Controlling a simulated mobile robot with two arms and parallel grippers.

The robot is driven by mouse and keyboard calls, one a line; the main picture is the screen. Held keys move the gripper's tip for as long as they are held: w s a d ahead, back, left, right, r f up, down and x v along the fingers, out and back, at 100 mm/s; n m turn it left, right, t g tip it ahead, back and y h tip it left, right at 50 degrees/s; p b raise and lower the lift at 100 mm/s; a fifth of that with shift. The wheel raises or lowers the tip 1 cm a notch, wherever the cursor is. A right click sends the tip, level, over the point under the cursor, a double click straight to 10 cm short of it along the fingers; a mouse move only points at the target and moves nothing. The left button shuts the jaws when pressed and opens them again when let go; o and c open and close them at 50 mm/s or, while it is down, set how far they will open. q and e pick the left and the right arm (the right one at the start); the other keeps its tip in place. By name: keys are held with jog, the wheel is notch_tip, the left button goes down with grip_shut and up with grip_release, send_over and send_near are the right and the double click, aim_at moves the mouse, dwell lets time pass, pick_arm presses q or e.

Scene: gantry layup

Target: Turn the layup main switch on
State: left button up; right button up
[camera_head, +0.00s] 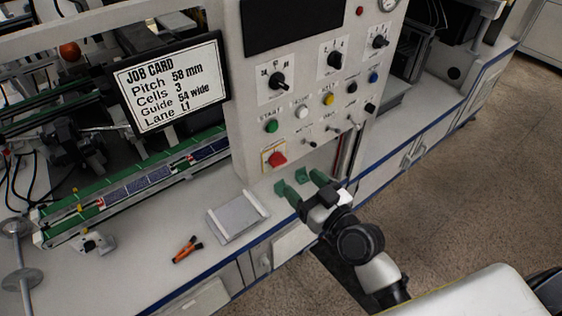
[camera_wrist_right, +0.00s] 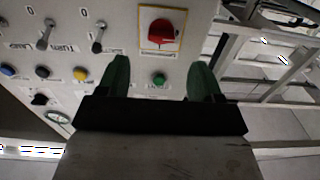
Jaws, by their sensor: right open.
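The red switch (camera_head: 277,159) sits on a yellow-edged plate low on the white control panel (camera_head: 240,110). It also shows in the right wrist view as a red knob (camera_wrist_right: 162,33), above and between the fingertips in that picture. My right gripper (camera_head: 292,180) is open with green fingers and nothing between them. It is just below the red switch in the head view, apart from it. In the right wrist view the open fingers (camera_wrist_right: 158,75) frame a green button (camera_wrist_right: 159,79). The switch's label is too small to read. My left gripper is not in view.
Black rotary knobs (camera_head: 279,82), coloured buttons (camera_head: 328,99) and small toggles (camera_head: 311,142) crowd the panel near the red switch. A grey tray (camera_head: 236,217) and an orange-handled tool (camera_head: 187,249) lie on the bench. A job card screen (camera_head: 170,85) stands left.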

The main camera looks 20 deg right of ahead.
aim_at(281, 164)
jog(key=p+x, duration=0.1)
jog(key=x, duration=0.6)
jog(key=shift+w+a+p, duration=0.1)
jog(key=shift+p, duration=0.25)
jog(key=shift+w+a+f, duration=0.1)
jog(key=shift+w+a, duration=0.05)
jog(key=shift+w, duration=0.3)
jog(key=c, duration=0.9)
